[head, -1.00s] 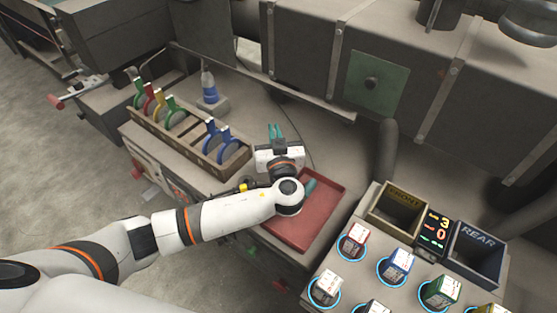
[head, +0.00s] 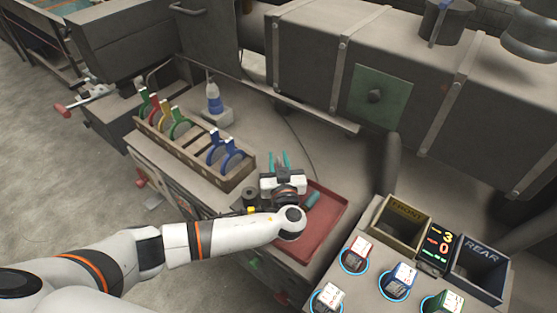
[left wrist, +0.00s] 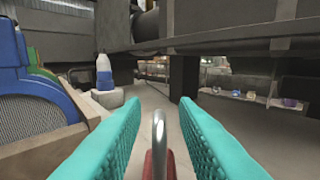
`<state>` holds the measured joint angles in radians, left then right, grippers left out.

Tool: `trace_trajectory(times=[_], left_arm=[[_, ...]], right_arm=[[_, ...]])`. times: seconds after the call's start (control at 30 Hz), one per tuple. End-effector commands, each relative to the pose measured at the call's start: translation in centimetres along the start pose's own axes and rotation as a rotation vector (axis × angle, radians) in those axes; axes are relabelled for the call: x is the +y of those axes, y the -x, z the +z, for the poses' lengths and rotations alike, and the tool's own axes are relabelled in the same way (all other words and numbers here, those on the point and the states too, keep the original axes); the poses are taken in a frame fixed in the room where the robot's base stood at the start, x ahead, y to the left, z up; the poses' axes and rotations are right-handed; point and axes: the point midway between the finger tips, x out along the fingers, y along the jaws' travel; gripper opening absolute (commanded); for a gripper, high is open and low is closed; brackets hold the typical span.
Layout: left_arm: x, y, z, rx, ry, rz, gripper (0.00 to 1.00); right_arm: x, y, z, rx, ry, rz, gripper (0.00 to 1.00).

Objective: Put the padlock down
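In the left wrist view, a padlock's silver shackle (left wrist: 159,132) stands upright between my fingers, with part of its red body (left wrist: 160,166) below it. The rest of the body is cut off by the frame edge. My left gripper (left wrist: 160,108) has teal fingers spread apart, with a visible gap on each side of the padlock. In the head view my left gripper (head: 279,160) is over the grey bench, by the far left corner of the red tray (head: 325,225). I cannot make out the padlock there. My right gripper is not in view.
A wooden rack (head: 190,151) with several coloured rings is at the left, with a spray bottle (head: 213,98) behind it. A teal piece (head: 312,199) lies in the tray. FRONT (head: 400,219) and REAR (head: 480,268) bins stand at right, near several ringed blocks.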

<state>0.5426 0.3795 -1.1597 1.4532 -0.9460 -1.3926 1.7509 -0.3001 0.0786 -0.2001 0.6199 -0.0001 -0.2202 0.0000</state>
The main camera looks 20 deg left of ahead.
Motion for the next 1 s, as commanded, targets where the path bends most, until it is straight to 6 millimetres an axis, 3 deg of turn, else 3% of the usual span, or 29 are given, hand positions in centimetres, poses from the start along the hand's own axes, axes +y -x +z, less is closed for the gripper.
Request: trace_trajectory(times=[0.37,0.8,1.0], left_arm=[[0.0,0.1,0.5,0.000,0.000,-0.001,0.28],[0.0,8.8,-0.1,0.005,0.004,-0.002,0.28],[0.0,11.4,0.1,0.002,0.003,-0.001,0.28]], right_arm=[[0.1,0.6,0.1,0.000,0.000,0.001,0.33],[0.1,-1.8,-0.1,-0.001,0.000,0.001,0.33],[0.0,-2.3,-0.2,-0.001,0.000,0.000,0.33]])
